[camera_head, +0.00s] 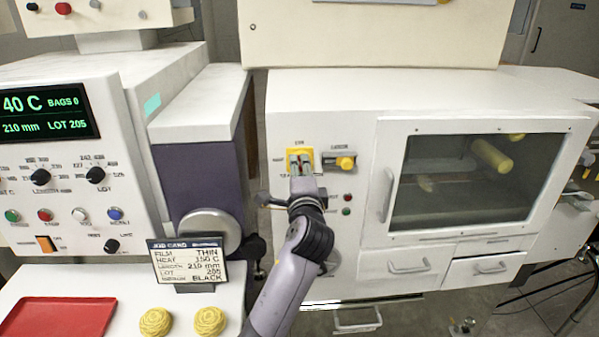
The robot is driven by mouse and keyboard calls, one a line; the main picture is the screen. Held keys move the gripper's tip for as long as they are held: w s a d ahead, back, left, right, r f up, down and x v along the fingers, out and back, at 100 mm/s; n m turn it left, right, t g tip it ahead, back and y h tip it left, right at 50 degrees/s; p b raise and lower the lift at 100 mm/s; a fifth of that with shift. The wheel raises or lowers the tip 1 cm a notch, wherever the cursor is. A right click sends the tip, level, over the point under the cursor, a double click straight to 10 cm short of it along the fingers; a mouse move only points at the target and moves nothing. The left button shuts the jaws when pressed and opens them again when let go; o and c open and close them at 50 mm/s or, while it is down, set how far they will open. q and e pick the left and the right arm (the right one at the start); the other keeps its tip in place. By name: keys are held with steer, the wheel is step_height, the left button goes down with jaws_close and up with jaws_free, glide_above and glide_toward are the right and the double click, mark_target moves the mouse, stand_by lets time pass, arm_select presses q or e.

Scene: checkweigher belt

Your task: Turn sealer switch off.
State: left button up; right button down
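A switch on a yellow plate (300,153) is on the white machine's front panel, left of the window. Small lettering around it is too small to read surely. My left gripper (300,168) is in front of this plate, with its grey fingers at the switch and covering much of it. The switch's position is hidden, and I cannot tell whether the fingers touch it or are closed. My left arm reaches up to it from the bottom of the picture. My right gripper is not in view.
A job card (188,262) stands left of my arm, near two yellow round items (208,321) and a red tray (57,318). A windowed door (480,180) is at right.

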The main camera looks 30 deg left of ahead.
arm_select(q)
steer(key=v, duration=1.2)
